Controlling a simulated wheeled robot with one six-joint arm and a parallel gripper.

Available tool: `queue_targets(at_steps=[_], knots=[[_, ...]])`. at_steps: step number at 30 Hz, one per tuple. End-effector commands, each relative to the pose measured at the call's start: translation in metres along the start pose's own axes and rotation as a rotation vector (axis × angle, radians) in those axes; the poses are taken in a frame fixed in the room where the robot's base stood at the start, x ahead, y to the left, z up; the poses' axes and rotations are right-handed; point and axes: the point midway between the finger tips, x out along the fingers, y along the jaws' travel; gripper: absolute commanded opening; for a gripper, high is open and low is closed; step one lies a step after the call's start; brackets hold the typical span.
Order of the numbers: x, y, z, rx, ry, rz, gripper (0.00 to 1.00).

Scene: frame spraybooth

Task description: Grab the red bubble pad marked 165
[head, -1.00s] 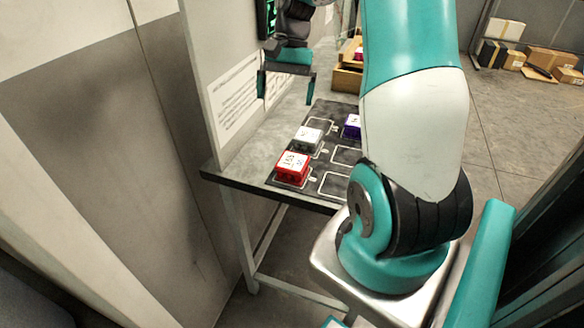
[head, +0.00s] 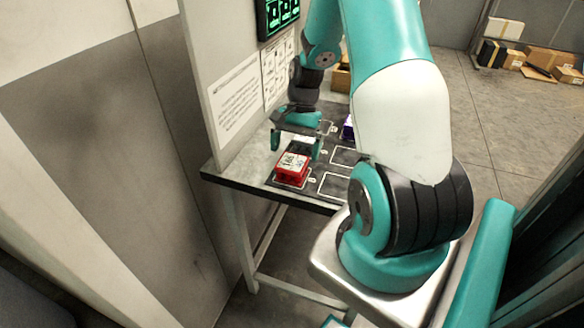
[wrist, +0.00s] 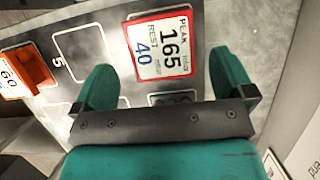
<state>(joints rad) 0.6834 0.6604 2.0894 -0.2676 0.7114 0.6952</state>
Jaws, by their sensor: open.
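The red pad (head: 292,170) sits in the near-left outlined slot of the dark mat on the table in the head view. In the wrist view the red-bordered white label (wrist: 163,45) reads PEAK 165, REST 40. My gripper (head: 297,147) is open and empty, above and just behind the pad in the head view. In the wrist view my two teal fingers (wrist: 163,62) are spread wide, with the label lying beyond and between them. I cannot tell their exact height above the pad.
A purple pad (head: 348,130) is partly hidden by my arm. A grey item (wrist: 172,97) is partly hidden by my gripper in the wrist view. An orange-red object (wrist: 30,65) with a white label lies at left there. A wall with a sign (head: 237,98) borders the table.

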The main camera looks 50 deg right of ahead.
Motion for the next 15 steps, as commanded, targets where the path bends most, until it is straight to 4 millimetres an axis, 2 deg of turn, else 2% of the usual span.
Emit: queue_targets(at_steps=[7,15], knots=[[0.037,-0.001,0.002,-0.001,-0.005,0.002,1.0],[0.044,-0.001,0.001,-0.001,-0.001,0.0,1.0]])
